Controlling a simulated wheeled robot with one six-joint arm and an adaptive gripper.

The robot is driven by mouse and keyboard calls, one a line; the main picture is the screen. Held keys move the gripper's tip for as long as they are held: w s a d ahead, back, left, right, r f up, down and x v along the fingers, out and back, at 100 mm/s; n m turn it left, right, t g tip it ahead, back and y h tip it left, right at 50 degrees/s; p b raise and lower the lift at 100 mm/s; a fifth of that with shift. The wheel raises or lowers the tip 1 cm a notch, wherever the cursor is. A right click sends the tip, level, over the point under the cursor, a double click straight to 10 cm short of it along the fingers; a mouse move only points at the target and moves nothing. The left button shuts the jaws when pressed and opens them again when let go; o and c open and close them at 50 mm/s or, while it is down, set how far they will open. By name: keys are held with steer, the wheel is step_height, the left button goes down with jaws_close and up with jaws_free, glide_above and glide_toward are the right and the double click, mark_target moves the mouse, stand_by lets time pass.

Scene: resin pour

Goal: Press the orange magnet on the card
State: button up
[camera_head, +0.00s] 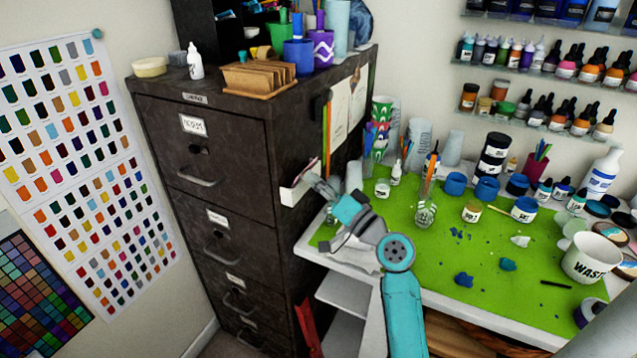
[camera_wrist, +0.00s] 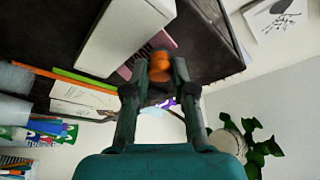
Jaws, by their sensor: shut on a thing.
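The orange magnet (camera_wrist: 160,65) shows blurred between the fingertips of my gripper (camera_wrist: 159,72) in the wrist view. The fingers are shut on it. In the head view my gripper (camera_head: 312,180) is by the dark cabinet's side, next to a white holder (camera_head: 291,195); the magnet cannot be made out there. Two pale paper sheets hang on the cabinet side, one nearer (camera_head: 340,110) and one farther (camera_head: 358,92), above and right of my gripper. Pale sheets (camera_wrist: 85,93) also show at the left in the wrist view. I cannot tell which sheet is the card.
The dark filing cabinet (camera_head: 225,155) stands left of the green-topped bench (camera_head: 400,265). Orange and green sticks (camera_head: 326,140) are upright on the cabinet side. Cups, bottles and jars crowd the bench's back. The white holder (camera_wrist: 120,38) is close to my fingertips.

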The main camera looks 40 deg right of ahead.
steer(key=shift+w+a, duration=0.2)
steer(key=shift+w, duration=0.35)
steer(key=shift+w+a, duration=0.2)
steer(key=shift+w, duration=0.35)
stand_by(0.4)
stand_by(0.5)
steer(key=o, duration=0.9)
steer(key=o, duration=0.5)
steer(key=shift+o, duration=0.2)
steer(key=shift+s, duration=0.1)
steer(key=s+d, duration=0.2)
steer(key=s, duration=0.4)
steer(key=shift+s+d, duration=0.2)
